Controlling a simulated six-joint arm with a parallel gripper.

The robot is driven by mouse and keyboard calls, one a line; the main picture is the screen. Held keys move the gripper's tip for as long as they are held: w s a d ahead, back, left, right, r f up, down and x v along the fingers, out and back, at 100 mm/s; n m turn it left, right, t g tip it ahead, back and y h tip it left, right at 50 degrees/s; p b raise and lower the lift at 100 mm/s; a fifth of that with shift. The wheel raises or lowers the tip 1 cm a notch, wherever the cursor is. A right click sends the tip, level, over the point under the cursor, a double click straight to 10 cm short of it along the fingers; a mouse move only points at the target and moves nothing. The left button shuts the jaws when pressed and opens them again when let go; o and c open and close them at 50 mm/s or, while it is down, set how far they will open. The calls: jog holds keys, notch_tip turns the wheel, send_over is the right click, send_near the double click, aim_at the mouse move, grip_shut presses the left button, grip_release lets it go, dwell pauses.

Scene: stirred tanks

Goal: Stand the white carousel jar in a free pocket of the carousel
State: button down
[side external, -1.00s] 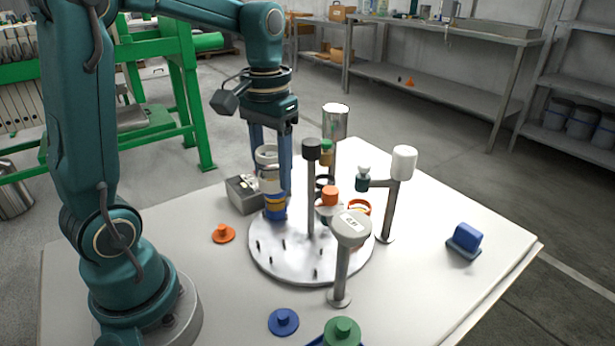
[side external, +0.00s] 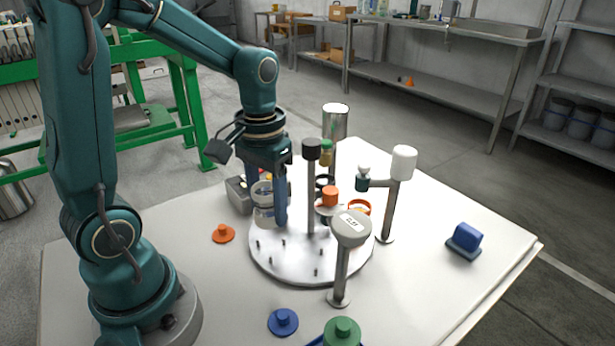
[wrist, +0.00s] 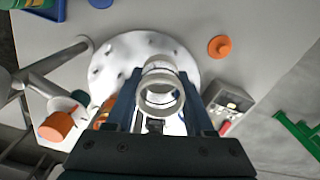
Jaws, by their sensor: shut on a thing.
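The white jar (side external: 263,210) is between the fingers of my gripper (side external: 271,205), which is shut on it. It looks upright, low over the back left part of the white round carousel (side external: 295,265). I cannot tell whether its base touches the carousel. In the wrist view the open-topped white jar (wrist: 160,95) sits between the two dark blue fingers (wrist: 160,108), with the carousel (wrist: 150,47) behind it. Several short dark pegs stand on the front left of the carousel. My fingers hide part of its back side.
A grey-headed post (side external: 350,230) stands in front and a white-topped post (side external: 403,165) at right. A grey box (side external: 239,195) lies behind left. An orange knob (side external: 223,233) and blue knob (side external: 283,322) lie on the table.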

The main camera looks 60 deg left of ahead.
jog(key=shift+f, duration=2.45)
jog(key=shift+f, duration=0.6)
grip_release()
dwell(0.5)
jog(key=shift+r, duration=4)
jog(key=shift+d, duration=0.1)
